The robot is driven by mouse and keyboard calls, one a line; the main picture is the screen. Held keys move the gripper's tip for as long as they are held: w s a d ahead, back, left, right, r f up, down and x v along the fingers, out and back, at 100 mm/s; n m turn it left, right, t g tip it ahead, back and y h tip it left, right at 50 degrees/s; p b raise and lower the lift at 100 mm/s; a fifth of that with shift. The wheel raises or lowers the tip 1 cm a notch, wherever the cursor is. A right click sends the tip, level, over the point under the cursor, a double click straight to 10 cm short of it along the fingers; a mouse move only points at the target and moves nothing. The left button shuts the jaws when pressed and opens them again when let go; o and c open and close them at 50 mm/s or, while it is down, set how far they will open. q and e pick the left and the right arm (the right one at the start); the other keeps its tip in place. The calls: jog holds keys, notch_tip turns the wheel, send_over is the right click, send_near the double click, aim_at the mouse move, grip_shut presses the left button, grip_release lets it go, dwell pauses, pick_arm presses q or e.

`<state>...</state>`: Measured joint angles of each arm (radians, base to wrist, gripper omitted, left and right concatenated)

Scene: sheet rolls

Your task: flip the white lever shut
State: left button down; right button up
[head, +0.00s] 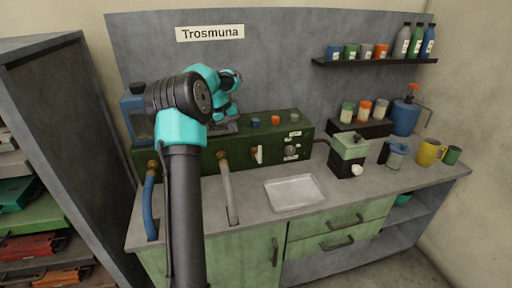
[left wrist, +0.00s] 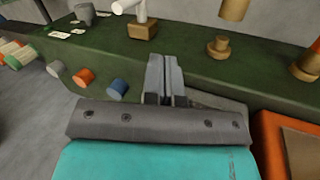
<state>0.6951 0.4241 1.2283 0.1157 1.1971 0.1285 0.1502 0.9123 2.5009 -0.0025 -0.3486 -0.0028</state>
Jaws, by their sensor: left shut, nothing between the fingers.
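The white lever (head: 257,154) is on the front of the green machine (head: 210,160). It looks roughly upright in the head view. In the left wrist view, the white lever (left wrist: 130,8) shows at the top edge on a brass-coloured block, partly cut off. My left gripper (head: 224,127) is over the left part of the machine, its fingers hard to make out in the head view. In the left wrist view, my left gripper (left wrist: 165,75) is shut and empty, apart from the lever. My right gripper is in neither view.
Brass pipe fittings (head: 222,155) stand left of the lever, one with a grey pipe (head: 231,195). Blue (left wrist: 117,88) and orange (left wrist: 84,78) knobs sit on the machine. A pale tray (head: 294,192) lies on the bench in front. A small green box (head: 349,150) stands at the right.

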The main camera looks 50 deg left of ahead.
pick_arm(q)
jog(key=w+d+f, duration=0.5)
jog(key=w+f, duration=0.1)
jog(key=f, duration=0.3)
jog(key=shift+f, duration=0.2)
dwell(0.4)
jog(key=shift+a, duration=0.1)
